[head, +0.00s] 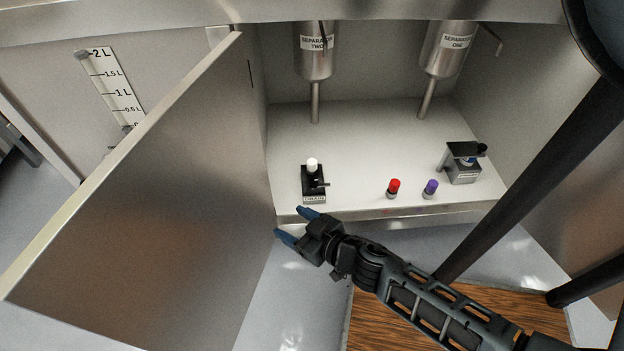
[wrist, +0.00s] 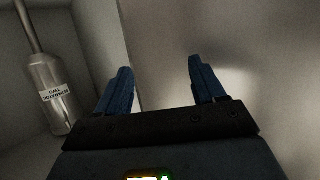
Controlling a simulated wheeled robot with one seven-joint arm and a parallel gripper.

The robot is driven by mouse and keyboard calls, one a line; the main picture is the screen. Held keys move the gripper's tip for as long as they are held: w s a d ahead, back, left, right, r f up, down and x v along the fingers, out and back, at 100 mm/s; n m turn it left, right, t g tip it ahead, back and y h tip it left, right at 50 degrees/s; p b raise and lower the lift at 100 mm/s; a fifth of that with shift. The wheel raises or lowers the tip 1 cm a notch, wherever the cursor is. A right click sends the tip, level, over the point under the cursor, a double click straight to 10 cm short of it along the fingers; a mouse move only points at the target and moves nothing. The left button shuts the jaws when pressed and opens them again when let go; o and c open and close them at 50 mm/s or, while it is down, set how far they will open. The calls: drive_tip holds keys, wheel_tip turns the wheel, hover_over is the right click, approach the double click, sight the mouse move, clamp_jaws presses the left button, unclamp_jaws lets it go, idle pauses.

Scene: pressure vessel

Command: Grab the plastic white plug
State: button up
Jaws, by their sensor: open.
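The white plug (head: 312,164) stands upright on top of a small black holder (head: 313,183) on the cabinet floor. It is toward the left of the cabinet, below the separator two vessel. My gripper (head: 292,222) is open and empty. It is in front of the cabinet's front edge, a little left of and nearer than the holder, by the open door. In the wrist view the two blue fingers (wrist: 163,84) are spread with nothing between them. The plug does not show in the wrist view.
The open metal door (head: 150,190) stands at left. Separator two (head: 315,62) and separator one (head: 446,55) hang above. A dark post (head: 530,180) crosses at right.

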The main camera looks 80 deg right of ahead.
drive_tip(key=w+d+f+m+g+h+b, duration=0.25)
drive_tip(key=d+f+b, duration=0.35)
drive_tip(key=d+f, duration=0.85)
drive_tip(key=m+g+h+b, duration=0.2)
drive_tip(key=m+g+b, duration=0.1)
drive_tip(key=m+b, duration=0.1)
approach(314, 166)
drive_tip(key=shift+x, duration=1.1)
drive_tip(key=b+x, duration=0.4)
drive_tip(key=x, duration=0.2)
drive_tip(key=shift+w+f, duration=0.1)
drive_tip(key=shift+f, duration=0.05)
drive_tip(key=shift+w+d+f+b, duration=0.1)
drive_tip(key=shift+w+d+b, duration=0.2)
drive_tip(key=shift+d, duration=0.2)
clamp_jaws()
